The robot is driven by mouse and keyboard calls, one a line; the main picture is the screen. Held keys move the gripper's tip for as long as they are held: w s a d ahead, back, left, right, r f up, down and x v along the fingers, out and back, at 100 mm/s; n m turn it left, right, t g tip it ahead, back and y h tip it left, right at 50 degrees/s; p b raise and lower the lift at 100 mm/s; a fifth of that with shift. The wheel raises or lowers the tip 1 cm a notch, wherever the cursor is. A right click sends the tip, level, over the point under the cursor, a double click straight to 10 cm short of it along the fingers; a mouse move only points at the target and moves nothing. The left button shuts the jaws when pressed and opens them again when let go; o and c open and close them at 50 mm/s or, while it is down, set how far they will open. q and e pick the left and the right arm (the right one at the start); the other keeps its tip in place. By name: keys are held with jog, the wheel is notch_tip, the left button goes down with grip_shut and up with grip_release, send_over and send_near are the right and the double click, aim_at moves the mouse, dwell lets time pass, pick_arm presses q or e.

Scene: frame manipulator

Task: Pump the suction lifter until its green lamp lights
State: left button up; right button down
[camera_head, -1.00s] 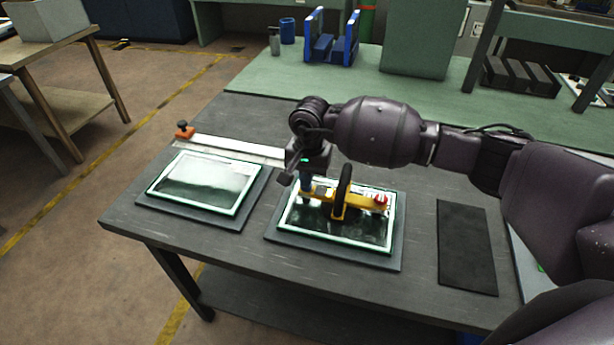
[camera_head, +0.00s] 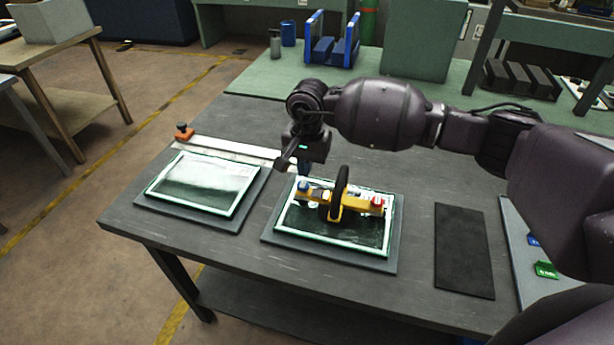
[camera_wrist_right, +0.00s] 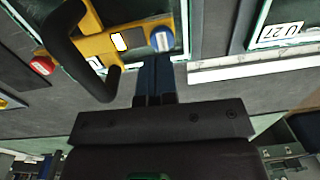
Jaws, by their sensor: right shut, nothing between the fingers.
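The yellow suction lifter (camera_head: 330,203) lies on the right framed glass pane (camera_head: 365,233), with its black loop handle (camera_head: 340,190) standing up. A red knob (camera_head: 377,203) is on its right end and a blue pump knob (camera_head: 303,187) on its left end. The wrist view shows the blue knob (camera_wrist_right: 162,38), the red knob (camera_wrist_right: 42,65) and a pale white panel (camera_wrist_right: 118,41) on the yellow body; I cannot make out a green lamp. My right gripper (camera_head: 304,168) is shut and empty, just behind and above the blue knob; its fingers (camera_wrist_right: 155,80) are together. My left gripper is out of view.
A dark mat (camera_head: 463,250) lies to the right. The grey table's front strip is clear.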

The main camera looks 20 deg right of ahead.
aim_at(306, 184)
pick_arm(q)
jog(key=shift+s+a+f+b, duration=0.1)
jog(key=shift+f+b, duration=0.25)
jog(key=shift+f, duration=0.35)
pick_arm(e)
notch_tip(306, 184, up, 9)
jog(key=shift+w+d+f, duration=0.1)
jog(key=shift+f, duration=0.1)
